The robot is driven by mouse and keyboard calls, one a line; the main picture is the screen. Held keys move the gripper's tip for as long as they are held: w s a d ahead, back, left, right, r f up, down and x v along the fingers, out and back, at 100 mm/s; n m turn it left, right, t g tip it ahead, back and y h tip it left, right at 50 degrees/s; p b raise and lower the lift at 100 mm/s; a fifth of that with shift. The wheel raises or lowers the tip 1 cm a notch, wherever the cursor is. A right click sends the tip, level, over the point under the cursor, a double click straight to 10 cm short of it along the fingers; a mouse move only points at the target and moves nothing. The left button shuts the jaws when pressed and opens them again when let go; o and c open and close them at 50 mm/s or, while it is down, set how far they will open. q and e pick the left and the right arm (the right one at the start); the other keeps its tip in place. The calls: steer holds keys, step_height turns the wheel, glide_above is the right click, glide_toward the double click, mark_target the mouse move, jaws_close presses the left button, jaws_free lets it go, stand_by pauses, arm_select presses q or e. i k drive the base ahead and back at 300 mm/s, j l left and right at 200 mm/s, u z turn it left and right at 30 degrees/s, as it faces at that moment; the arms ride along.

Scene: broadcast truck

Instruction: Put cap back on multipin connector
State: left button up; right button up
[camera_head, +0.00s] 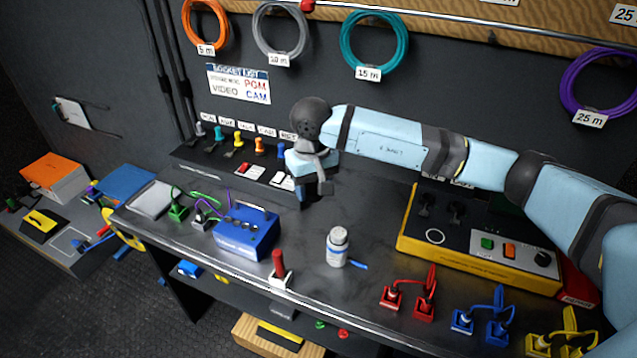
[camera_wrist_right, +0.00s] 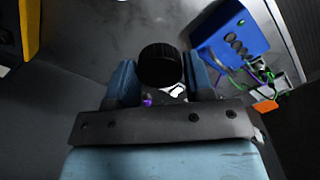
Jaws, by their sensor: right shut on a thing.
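My right gripper (camera_head: 316,187) hangs above the back middle of the dark bench, fingers pointing down. In the right wrist view, the fingers (camera_wrist_right: 160,82) close around a round black ribbed cap (camera_wrist_right: 160,64). The cap hides what lies directly behind it, apart from small purple and white bits. In the head view the cap cannot be made out. I cannot tell for sure which part is the multipin connector; dark round fittings (camera_head: 425,203) stand on the yellow-edged panel (camera_head: 460,262) at right. My left gripper is not in view.
A blue box (camera_head: 247,236) stands left of my gripper and shows in the wrist view (camera_wrist_right: 232,38). In front are a red-handled piece (camera_head: 279,264) and white bottle (camera_head: 338,248). Red (camera_head: 424,306) and blue (camera_head: 497,332) cabled plugs line the front edge. The bench middle is mostly clear.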

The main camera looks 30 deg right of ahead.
mark_target(338, 247)
steer(key=i+j+z, duration=0.1)
steer(key=j+z, duration=0.25)
steer(key=i+j+z, duration=0.1)
steer(key=z, duration=0.25)
steer(key=j+z, duration=0.35)
